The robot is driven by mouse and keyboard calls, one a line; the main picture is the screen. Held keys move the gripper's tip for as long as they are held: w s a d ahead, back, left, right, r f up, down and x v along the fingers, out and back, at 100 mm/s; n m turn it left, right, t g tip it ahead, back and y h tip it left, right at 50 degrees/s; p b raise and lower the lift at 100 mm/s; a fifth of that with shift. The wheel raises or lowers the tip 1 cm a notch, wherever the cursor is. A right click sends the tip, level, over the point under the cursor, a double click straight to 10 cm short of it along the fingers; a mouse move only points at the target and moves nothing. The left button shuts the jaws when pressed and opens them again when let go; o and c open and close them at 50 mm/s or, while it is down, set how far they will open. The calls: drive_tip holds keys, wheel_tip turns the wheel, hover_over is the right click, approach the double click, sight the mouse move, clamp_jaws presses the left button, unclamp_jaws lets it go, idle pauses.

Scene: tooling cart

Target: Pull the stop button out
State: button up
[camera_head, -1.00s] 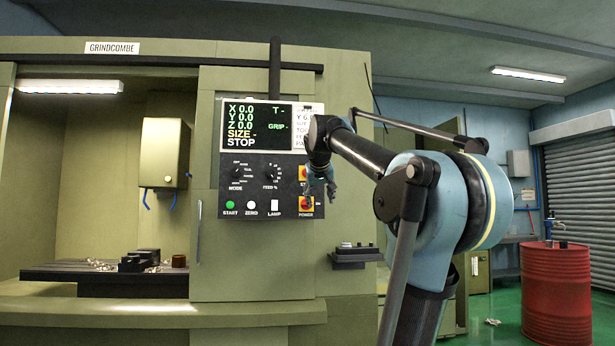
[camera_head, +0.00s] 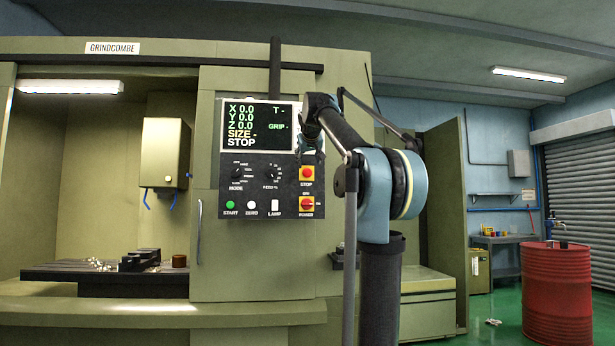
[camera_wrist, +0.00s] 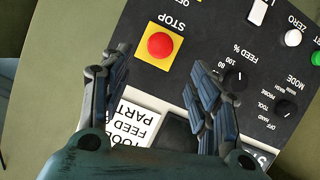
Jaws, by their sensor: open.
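The stop button (camera_head: 307,173) is a red round knob on a yellow square plate, with STOP printed below it, on the black control panel of the machine. In the wrist view the button (camera_wrist: 160,46) shows upside down, above and a little left of the gap between my fingers. My gripper (camera_wrist: 155,82) is open and empty, its two blue-grey padded fingers apart. In the head view my gripper (camera_head: 309,152) hangs just above the button, in front of the panel's upper right. The fingers do not appear to touch the button; the exact distance to the panel is unclear.
A red and yellow POWER switch (camera_head: 307,204) sits below the stop button. The FEED knob (camera_head: 271,174), MODE knob (camera_head: 237,174), green START button (camera_head: 230,205) and white lamp switch (camera_head: 275,205) are to the left. The screen (camera_head: 258,126) is above.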

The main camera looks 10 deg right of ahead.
sight(307, 172)
drive_tip(key=x, duration=1)
drive_tip(key=shift+w+f, duration=0.15)
drive_tip(key=shift+w, duration=0.1)
